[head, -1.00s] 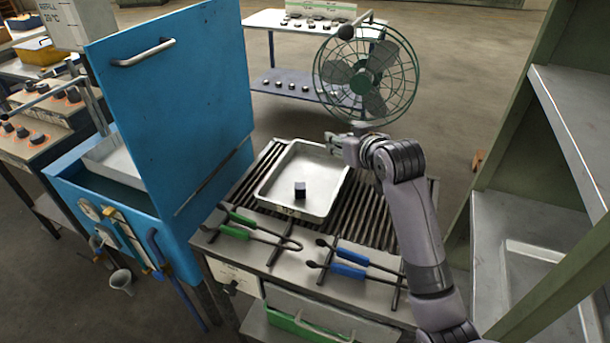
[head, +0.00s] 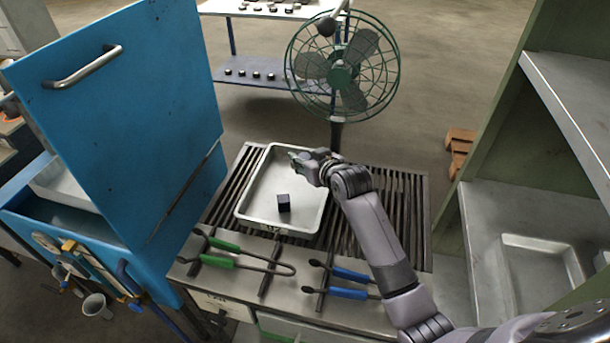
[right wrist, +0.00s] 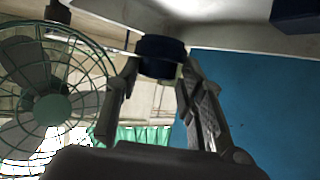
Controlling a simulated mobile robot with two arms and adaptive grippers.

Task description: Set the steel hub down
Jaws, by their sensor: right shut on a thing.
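My right gripper (head: 296,157) is over the far part of the metal tray (head: 318,225), its fingers pointing left. In the right wrist view, my right gripper (right wrist: 155,75) is shut on a dark, round steel hub (right wrist: 161,50), seen between the two fingertips. The pale tray surface shows close beyond the hub; I cannot tell whether they touch. In the head view the hub is mostly hidden by the gripper. A dark block (head: 284,204) sits in the near half of the tray, apart from the gripper. My left gripper is not in view.
The tray lies on a slatted grill (head: 385,205). A green fan (head: 343,70) stands behind it, and the blue furnace door (head: 120,110) rises at left. Green-handled tongs (head: 235,250) and blue-handled tongs (head: 345,283) lie in front. A shelf unit (head: 530,220) stands at right.

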